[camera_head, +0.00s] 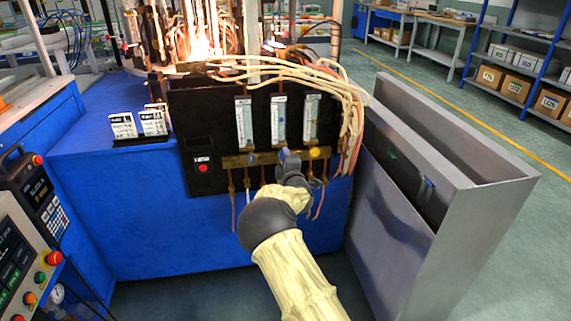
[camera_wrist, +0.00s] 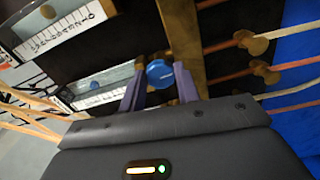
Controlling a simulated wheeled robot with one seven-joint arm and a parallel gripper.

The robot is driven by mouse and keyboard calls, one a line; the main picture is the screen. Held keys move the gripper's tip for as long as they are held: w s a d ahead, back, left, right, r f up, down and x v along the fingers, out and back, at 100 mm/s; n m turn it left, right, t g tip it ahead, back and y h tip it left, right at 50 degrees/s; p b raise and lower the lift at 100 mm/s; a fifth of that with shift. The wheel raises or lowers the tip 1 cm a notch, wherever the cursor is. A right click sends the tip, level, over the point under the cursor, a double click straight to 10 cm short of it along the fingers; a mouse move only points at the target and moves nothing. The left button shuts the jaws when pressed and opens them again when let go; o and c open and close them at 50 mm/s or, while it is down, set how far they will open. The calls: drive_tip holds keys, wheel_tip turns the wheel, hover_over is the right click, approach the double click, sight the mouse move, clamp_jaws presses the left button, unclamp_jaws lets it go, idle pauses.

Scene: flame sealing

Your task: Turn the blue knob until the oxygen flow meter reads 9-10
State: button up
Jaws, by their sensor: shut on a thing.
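The blue knob (camera_wrist: 159,73) sits on the brass manifold between the two purple-grey fingers of my gripper (camera_wrist: 158,88). My gripper is shut on it. In the head view my gripper (camera_head: 287,160) reaches the manifold below the middle flow meter (camera_head: 278,118) and mostly hides the knob.
A left flow meter (camera_head: 244,122) and a right one (camera_head: 311,118) are on the same black panel (camera_head: 210,120). A yellow knob (camera_head: 315,152) is to the right of my gripper. Pale hoses (camera_head: 350,110) hang at the right, and copper pipes run below. A grey metal enclosure (camera_head: 460,220) stands further right.

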drive_tip(key=shift+f+n+b, duration=0.1)
drive_tip(key=shift+n+b, duration=0.55)
drive_tip(key=shift+n, duration=0.95)
drive_tip(key=o, duration=1)
drive_tip(key=shift+c, duration=0.2)
drive_tip(key=shift+s, duration=0.1)
drive_tip(key=p+v, duration=0.2)
drive_tip(key=v, duration=1.5)
drive_tip(key=shift+s, duration=0.15)
